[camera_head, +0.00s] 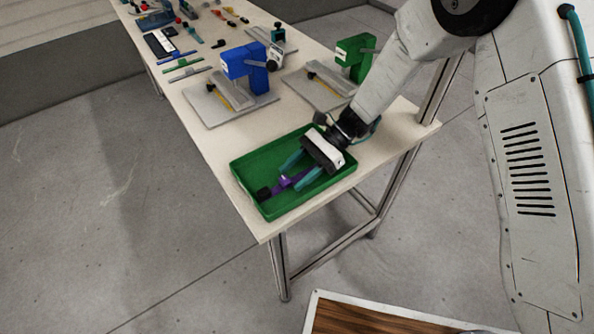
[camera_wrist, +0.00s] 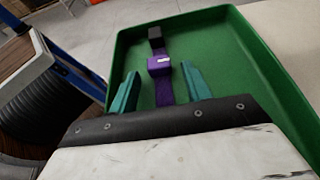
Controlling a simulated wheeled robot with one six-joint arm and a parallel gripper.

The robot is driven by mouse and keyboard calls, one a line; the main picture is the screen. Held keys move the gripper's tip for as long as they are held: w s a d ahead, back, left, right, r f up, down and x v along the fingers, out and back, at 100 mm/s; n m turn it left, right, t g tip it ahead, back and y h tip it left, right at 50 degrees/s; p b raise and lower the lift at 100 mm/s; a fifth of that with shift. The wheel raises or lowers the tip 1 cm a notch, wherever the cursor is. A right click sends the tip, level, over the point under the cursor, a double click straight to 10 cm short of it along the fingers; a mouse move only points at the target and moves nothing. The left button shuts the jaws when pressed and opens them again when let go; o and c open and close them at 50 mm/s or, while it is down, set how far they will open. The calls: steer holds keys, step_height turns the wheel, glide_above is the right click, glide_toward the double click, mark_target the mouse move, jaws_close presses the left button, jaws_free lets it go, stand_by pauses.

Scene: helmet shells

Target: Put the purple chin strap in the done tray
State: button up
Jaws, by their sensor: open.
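The purple chin strap (camera_head: 285,184) lies in the green tray (camera_head: 241,177), with a dark block at its far end. It also shows in the wrist view (camera_wrist: 163,88), running lengthwise between the fingers. My gripper (camera_head: 292,173) is over the tray with its two teal fingers apart. In the wrist view the fingers (camera_wrist: 158,88) stand on either side of the strap, with a gap to each side. The near end of the strap is hidden behind the gripper body. I see no label that tells whether this green tray is the done tray.
Behind the tray stand a blue fixture (camera_head: 245,66) and a green fixture (camera_head: 354,57) on grey plates. Several small parts and tools lie toward the far end of the table. The tray sits near the table's front edge. A wood-topped surface (camera_head: 370,320) is at the bottom.

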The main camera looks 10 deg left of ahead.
steer(key=shift+r, duration=0.2)
steer(key=v, duration=0.7)
steer(key=shift+w+d+f, duration=0.1)
steer(key=shift+w+d+r, duration=0.1)
steer(key=shift+d+r, duration=0.05)
steer(key=shift+r, duration=0.05)
steer(key=s+d+r+n+t+h, duration=0.2)
steer(key=s+d+r, duration=0.1)
steer(key=d+r, duration=0.55)
steer(key=s+d+r+n+t+h, duration=0.1)
steer(key=s+d+r+n+t, duration=0.25)
steer(key=d+r, duration=0.55)
steer(key=s+d+r+n+t+h, duration=0.1)
steer(key=s+d+r+t+h, duration=0.1)
steer(key=s+d, duration=0.6)
steer(key=s+d+r+n+t+h, duration=0.1)
steer(key=s+d+r+t+h, duration=0.2)
steer(key=s+d, duration=0.5)
steer(key=shift+s+d+r+n+t+h, duration=0.2)
steer(key=shift+r+n+t+h, duration=0.15)
steer(key=shift+r+t, duration=0.2)
